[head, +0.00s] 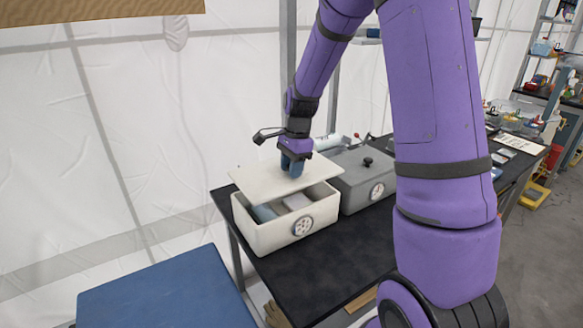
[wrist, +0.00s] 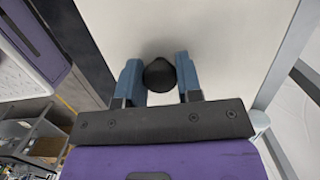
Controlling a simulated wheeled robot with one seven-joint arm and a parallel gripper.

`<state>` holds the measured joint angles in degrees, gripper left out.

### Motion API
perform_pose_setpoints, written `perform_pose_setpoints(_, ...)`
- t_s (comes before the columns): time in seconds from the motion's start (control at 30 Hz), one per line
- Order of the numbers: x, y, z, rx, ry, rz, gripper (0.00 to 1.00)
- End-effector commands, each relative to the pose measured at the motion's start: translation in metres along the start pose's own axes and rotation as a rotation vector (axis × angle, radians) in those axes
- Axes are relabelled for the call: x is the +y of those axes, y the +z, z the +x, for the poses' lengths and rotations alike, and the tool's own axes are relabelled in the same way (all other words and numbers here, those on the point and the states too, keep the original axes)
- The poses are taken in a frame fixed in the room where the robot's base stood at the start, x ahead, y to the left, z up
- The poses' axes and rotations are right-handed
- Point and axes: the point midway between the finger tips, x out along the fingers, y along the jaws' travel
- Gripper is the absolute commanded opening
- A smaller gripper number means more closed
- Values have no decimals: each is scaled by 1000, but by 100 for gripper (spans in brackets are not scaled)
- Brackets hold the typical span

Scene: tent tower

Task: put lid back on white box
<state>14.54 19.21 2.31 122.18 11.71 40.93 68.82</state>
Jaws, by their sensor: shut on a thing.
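The white box (head: 270,238) stands open on the black table, with a round dial on its front. Inside it I see a blue-grey item (head: 264,213) and a pale block (head: 297,202). My gripper (head: 291,168) is shut on the black knob (wrist: 159,76) of the white lid (head: 258,183). The lid hangs tilted above the back part of the box, apart from the front rim; whether it touches the back rim I cannot tell. In the wrist view my gripper (wrist: 160,80) has one blue finger on each side of the knob.
A grey box (head: 361,182) with its lid on stands close at the right of the white box. The black table (head: 325,258) is clear in front. A blue surface (head: 165,290) lies at the lower left. A white tent wall (head: 130,130) is behind.

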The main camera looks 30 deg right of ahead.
Motion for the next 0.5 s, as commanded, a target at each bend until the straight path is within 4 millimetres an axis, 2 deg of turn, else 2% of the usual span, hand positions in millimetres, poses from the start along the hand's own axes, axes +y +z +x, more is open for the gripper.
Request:
perform_pose_setpoints(0.17,0,1,0,0,-17,-4,4)
perform_pose_setpoints(0.5,0,-3,25,-1,-14,-2,4)
